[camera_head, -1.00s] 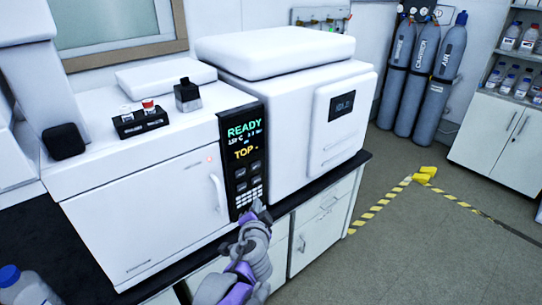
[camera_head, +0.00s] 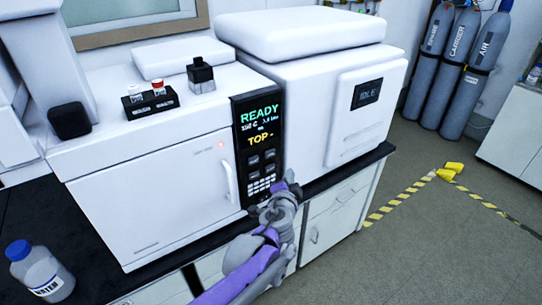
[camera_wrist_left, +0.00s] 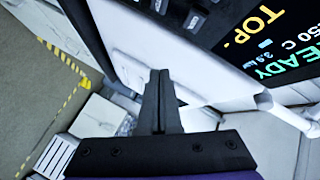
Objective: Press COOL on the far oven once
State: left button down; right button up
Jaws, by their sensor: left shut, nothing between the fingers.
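A white oven (camera_head: 150,200) with a door handle stands on the dark bench in the head view. Its black control panel (camera_head: 244,160) shows READY in green and TOP in yellow, above several dark buttons (camera_head: 262,160) and a pale keypad (camera_head: 262,185). Button labels are too small to read, so I cannot tell which is COOL. My left gripper (camera_head: 289,178) is just right of the panel's lower part, apparently in front of it. In the left wrist view its black fingers (camera_wrist_left: 160,90) are shut and empty, with the panel (camera_wrist_left: 225,45) at upper right. My right gripper is not in view.
A white unit with a small display (camera_head: 368,92) stands right of the panel. A water bottle (camera_head: 40,272) stands at lower left.

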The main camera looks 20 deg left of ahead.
aim_at(274, 155)
pick_arm(q)
jog(key=w+a+b, duration=0.2)
jog(key=w+a, duration=0.2)
jog(key=a, duration=0.1)
jog(key=shift+w+a, duration=0.2)
jog(key=shift+a, duration=0.15)
jog(key=shift+a, duration=0.1)
dwell(1.8)
jog(key=shift+w+a+b, duration=0.25)
jog(key=shift+b, duration=0.05)
jog(key=shift+w+a+b, duration=0.3)
jog(key=shift+a, duration=0.05)
dwell(0.8)
jog(key=shift+s+d+p, duration=0.55)
jog(key=shift+d+p, duration=0.15)
jog(key=shift+p, duration=0.4)
